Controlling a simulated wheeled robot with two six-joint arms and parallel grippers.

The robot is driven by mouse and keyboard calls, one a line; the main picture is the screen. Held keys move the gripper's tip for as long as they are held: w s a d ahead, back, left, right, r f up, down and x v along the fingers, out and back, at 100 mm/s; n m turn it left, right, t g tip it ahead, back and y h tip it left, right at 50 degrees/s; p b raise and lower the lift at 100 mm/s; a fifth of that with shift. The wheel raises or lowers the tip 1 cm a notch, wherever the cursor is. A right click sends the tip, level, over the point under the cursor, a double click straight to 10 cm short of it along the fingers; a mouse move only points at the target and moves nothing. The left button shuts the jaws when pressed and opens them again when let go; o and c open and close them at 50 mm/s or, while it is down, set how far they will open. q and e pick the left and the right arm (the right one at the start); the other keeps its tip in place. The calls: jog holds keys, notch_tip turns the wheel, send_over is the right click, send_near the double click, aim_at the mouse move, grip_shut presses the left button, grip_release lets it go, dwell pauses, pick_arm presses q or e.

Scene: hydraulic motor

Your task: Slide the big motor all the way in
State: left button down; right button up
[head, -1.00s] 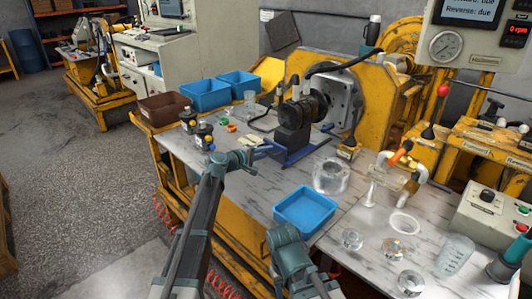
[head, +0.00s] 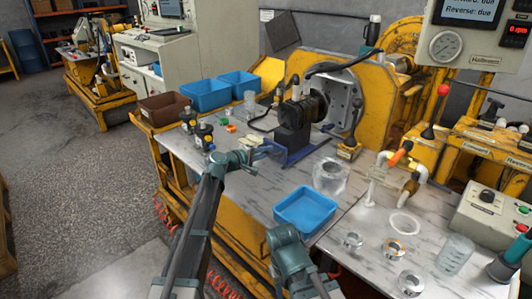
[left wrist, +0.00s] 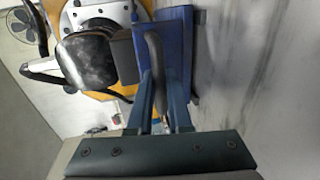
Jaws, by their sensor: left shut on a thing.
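The big black motor (head: 314,101) sits on a dark block on a blue sliding cradle (head: 290,157), in front of the round opening of the yellow housing with its grey flange plate (head: 345,98). The motor's front end is close to the plate; the exact gap is hidden. My left gripper (head: 268,149) is at the near left end of the cradle. In the left wrist view its blue fingers (left wrist: 163,100) are shut on a grey handle (left wrist: 154,52) beside the blue cradle (left wrist: 180,40). My right arm shows at the bottom centre; its fingers are not visible.
A blue tray (head: 305,210) and a clear ring (head: 330,178) stand right of the cradle. Small bottles (head: 203,132) and blue bins (head: 205,95) are at the left. A lever (head: 434,112) and metal rings (head: 397,247) are at the right.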

aim_at(282, 143)
dwell(0.4)
pick_arm(q)
jog(key=x, duration=0.3)
jog(key=r+x, duration=0.1)
jog(key=x, duration=0.2)
jog(key=r+x, duration=0.1)
jog(key=x, duration=0.2)
jog(key=shift+w+d, duration=0.1)
jog(key=shift+w, duration=0.1)
jog(key=c, duration=0.8)
grip_release()
jog(key=shift+c, duration=0.2)
jog(key=shift+s, duration=0.2)
jog(key=p+v, duration=0.3)
jog(key=v, duration=1)
jog(key=shift+s+a, duration=0.2)
jog(key=shift+a, duration=0.1)
